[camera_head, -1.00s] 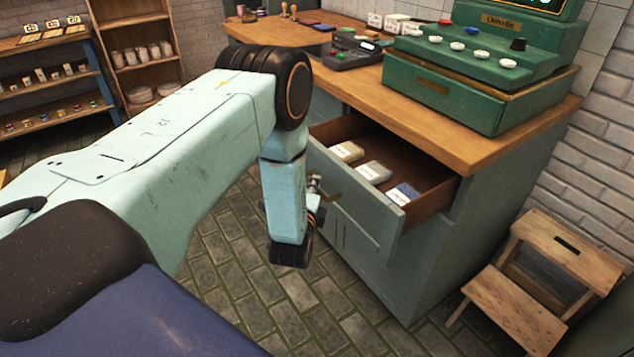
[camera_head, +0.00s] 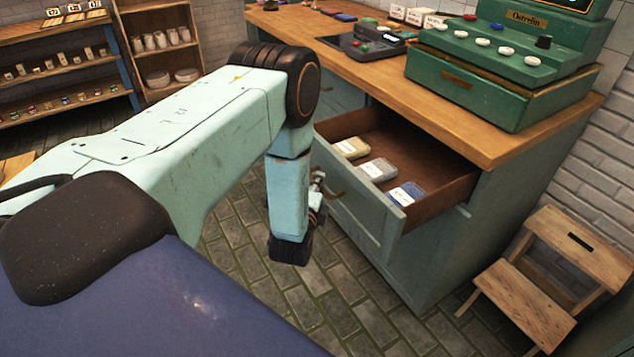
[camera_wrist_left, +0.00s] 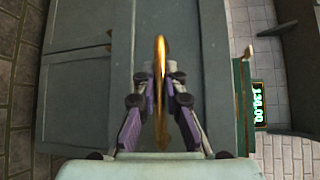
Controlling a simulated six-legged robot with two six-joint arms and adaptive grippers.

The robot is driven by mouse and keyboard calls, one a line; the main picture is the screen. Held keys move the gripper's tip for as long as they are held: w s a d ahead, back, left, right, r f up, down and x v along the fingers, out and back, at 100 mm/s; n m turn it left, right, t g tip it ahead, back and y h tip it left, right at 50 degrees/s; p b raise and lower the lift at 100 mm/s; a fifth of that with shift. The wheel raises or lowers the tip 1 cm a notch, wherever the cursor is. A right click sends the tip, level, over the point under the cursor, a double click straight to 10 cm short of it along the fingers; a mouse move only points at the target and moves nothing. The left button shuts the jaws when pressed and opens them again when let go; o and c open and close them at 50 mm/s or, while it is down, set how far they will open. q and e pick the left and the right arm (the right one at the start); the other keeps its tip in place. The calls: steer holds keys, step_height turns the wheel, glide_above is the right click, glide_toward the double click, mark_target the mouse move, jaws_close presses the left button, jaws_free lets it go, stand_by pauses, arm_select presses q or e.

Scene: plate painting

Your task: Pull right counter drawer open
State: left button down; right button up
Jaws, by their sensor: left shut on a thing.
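The right counter drawer (camera_head: 370,212) is pulled out from the grey-green counter, and its brown inside shows. Three labelled packets lie in it: a tan one (camera_head: 350,148), a grey one (camera_head: 377,170) and a blue one (camera_head: 405,194). My left gripper (camera_head: 318,186) is at the drawer front, partly hidden by its wrist. In the left wrist view my left gripper (camera_wrist_left: 161,95) has its purple-sided fingers shut on the brass drawer handle (camera_wrist_left: 160,55). The right gripper is not in view.
A green cash register (camera_head: 500,75) and a dark card terminal (camera_head: 365,45) stand on the wooden countertop (camera_head: 440,120). A wooden step stool (camera_head: 545,280) stands at the right. Shelves are at the back left. The tiled floor before the drawer is clear.

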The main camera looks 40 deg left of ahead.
arm_select(q)
steer(key=shift+d+f, duration=0.15)
steer(key=shift+f, duration=0.05)
steer(key=c, duration=1.7)
jaws_free()
steer(key=shift+r, duration=0.15)
steer(key=v, duration=1.2)
